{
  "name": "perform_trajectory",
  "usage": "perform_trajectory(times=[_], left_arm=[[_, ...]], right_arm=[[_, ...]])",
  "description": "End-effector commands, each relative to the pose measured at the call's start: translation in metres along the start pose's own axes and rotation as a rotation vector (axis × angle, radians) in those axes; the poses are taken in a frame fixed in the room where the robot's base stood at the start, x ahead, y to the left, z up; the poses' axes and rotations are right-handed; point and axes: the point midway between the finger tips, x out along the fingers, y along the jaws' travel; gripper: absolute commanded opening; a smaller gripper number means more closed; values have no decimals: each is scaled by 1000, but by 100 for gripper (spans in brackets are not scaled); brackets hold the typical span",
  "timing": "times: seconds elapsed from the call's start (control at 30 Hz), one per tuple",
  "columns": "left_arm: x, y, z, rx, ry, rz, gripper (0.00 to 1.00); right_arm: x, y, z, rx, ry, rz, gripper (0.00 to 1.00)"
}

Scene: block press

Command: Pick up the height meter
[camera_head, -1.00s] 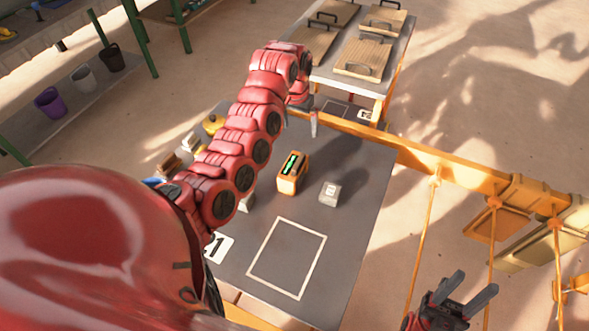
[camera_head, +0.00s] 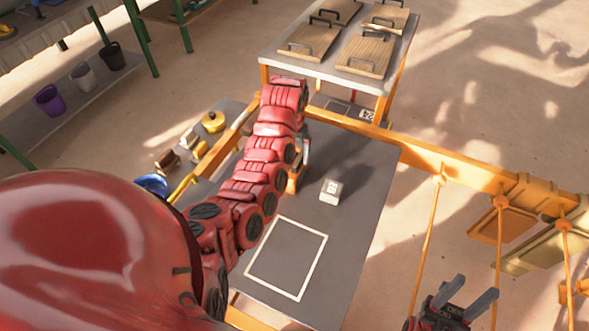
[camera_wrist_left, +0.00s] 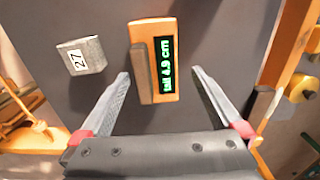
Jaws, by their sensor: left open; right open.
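The height meter (camera_wrist_left: 143,62) is an orange box with a dark display showing green text; it lies ahead of my open left gripper (camera_wrist_left: 161,75) in the left wrist view, roughly between the two fingertips. The fingers do not appear to grip it. In the head view my left arm hides most of the meter, leaving only a bit of orange (camera_head: 292,184). My right gripper (camera_head: 478,287) is open and empty at the lower right, off the table's side.
A small grey block (camera_head: 331,191) marked with a number stands right of the meter; it also shows in the left wrist view (camera_wrist_left: 82,56). The grey table (camera_head: 345,235) has a bare white-outlined square (camera_head: 287,258). An orange beam (camera_head: 430,156) runs behind.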

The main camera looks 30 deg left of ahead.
Motion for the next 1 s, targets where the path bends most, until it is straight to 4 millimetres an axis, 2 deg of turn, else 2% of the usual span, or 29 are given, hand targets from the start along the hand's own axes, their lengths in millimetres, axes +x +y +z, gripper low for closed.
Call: perform_trajectory(times=[0.13, 0.4, 0.67, 0.77, 1.0], left_arm=[[10, 2, 1, 1, -8, 2, 100], [43, 4, 0, 1, -5, 1, 100], [50, 4, -2, 0, 0, 1, 100], [49, 4, -2, 0, 0, 1, 86], [49, 4, -2, 0, 0, 1, 42]], right_arm=[[8, 0, -1, 0, 0, 0, 50], [17, 1, -3, 0, 0, 0, 50], [17, 1, -3, 0, 0, 0, 50], [17, 1, -3, 0, 0, 0, 50], [17, 1, -3, 0, 0, 0, 50]])
